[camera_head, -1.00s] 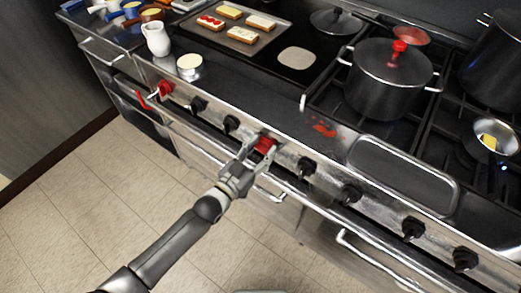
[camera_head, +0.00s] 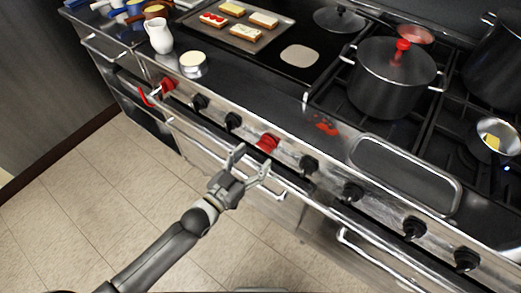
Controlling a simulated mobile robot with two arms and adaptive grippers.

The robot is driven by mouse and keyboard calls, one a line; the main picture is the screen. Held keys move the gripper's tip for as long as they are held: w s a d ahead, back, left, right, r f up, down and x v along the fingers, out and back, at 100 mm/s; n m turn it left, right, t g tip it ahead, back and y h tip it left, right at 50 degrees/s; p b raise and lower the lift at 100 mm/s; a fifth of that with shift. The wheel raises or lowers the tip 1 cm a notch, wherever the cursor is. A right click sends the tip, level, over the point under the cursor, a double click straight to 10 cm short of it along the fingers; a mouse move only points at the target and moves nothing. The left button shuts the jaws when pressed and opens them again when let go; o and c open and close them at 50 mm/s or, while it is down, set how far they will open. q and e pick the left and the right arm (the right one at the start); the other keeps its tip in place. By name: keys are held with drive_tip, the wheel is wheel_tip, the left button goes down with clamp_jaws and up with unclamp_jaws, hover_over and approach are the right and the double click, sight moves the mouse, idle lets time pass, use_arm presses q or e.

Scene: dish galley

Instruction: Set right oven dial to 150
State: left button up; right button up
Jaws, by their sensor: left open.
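A row of knobs runs along the stove's steel front panel. A red dial (camera_head: 268,142) sits in the middle of the row, and another red dial (camera_head: 167,84) sits at its left end. The markings on both are too small to read. My left gripper (camera_head: 250,162) is open and empty, just in front of and below the middle red dial, apart from it. Its fingers point up toward the panel. My right gripper is not in view.
Black knobs (camera_head: 309,164) flank the middle red dial. Steel oven handles (camera_head: 225,160) jut out below the panel, close to my gripper. A pot (camera_head: 390,80) with a red-knobbed lid stands on the hob. A white pitcher (camera_head: 159,37) stands at the left. The tiled floor is clear.

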use_arm(q)
drive_tip(key=v, duration=0.7)
idle(0.3)
drive_tip(key=a+f+n+g+y, duration=0.1)
drive_tip(key=a+f+y, duration=0.15)
drive_tip(key=f, duration=0.55)
drive_tip(key=a+f+n+g+y, duration=0.15)
drive_tip(key=a+f, duration=0.25)
drive_tip(key=f, duration=0.4)
drive_tip(key=s+a+f+g+y, duration=0.25)
drive_tip(key=s+f, duration=0.25)
drive_tip(key=f, duration=0.3)
drive_tip(key=s+a+f+g+y, duration=0.1)
drive_tip(key=s+a+f+y, duration=0.1)
drive_tip(key=s+a+f, duration=0.4)
drive_tip(key=s+f+n+g, duration=0.1)
drive_tip(key=s+f+g, duration=0.1)
drive_tip(key=s+f, duration=0.3)
drive_tip(key=s+a+f+g+y, duration=0.1)
drive_tip(key=s+f+g, duration=0.2)
drive_tip(key=s, duration=0.8)
drive_tip(key=s+f+n+g+y, duration=0.1)
drive_tip(key=s+f+g, duration=0.1)
drive_tip(key=s+f, duration=0.4)
drive_tip(key=s, duration=0.3)
drive_tip(key=shift+a+f+n+g, duration=0.3)
drive_tip(key=shift+n, duration=0.05)
